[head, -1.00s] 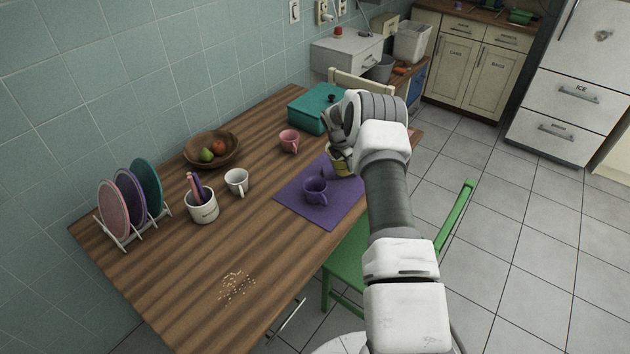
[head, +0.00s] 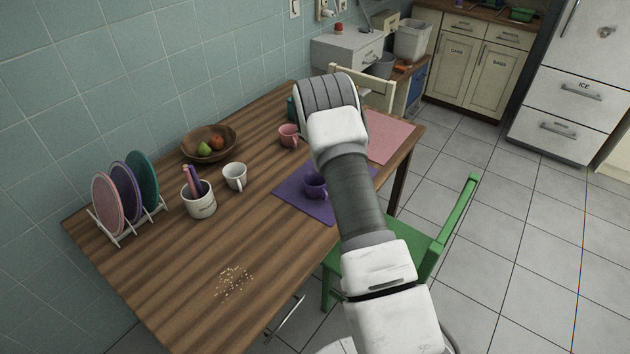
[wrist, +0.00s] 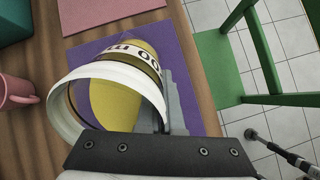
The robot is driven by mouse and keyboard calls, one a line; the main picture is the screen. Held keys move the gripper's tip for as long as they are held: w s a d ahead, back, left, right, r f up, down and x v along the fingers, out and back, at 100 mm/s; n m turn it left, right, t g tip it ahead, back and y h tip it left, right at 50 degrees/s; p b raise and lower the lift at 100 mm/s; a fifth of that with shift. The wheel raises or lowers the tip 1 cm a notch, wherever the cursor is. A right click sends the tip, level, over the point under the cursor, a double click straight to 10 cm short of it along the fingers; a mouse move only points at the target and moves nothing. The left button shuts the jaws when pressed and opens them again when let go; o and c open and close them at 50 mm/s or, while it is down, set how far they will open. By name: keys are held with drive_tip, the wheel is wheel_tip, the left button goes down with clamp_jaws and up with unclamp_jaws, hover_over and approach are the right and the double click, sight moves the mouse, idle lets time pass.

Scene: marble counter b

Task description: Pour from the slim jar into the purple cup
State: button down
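The purple cup (head: 315,186) stands upright on the purple mat (head: 298,205) in the head view, partly beside my forearm. I cannot make it out in the wrist view. The slim jar (wrist: 120,95), with a white rim, yellow contents and a lettered label, is close to the camera in the wrist view, over the purple mat. My gripper (wrist: 150,100) is closed around the jar; one grey finger shows along its right side, the other is hidden. In the head view my arm hides both the gripper and the jar.
A pink mug (head: 289,135), white mug (head: 235,176), utensil crock (head: 199,200), fruit bowl (head: 190,150) and plate rack (head: 120,238) stand on the table. A pink mat (head: 392,138) lies at the right. A green chair (head: 455,225) stands at the front edge.

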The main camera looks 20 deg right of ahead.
drive_tip(key=shift+a+f+t+h+b, duration=0.1)
drive_tip(key=shift+t+h+b, duration=0.5)
drive_tip(key=shift+b, duration=2.1)
drive_tip(key=shift+d+f+h+b, duration=0.1)
drive_tip(key=shift+h+b, duration=0.5)
drive_tip(key=shift+b, duration=1)
drive_tip(key=shift+d+f+h+b, duration=0.1)
drive_tip(key=shift+h+b, duration=0.5)
drive_tip(key=shift+b, duration=0.95)
drive_tip(key=shift+f+t+h+b, duration=0.15)
drive_tip(key=shift+t+h+b, duration=0.2)
drive_tip(key=shift+b, duration=1.4)
drive_tip(key=shift+h+b, duration=0.45)
drive_tip(key=shift+b, duration=0.75)
drive_tip(key=shift+r, duration=0.25)
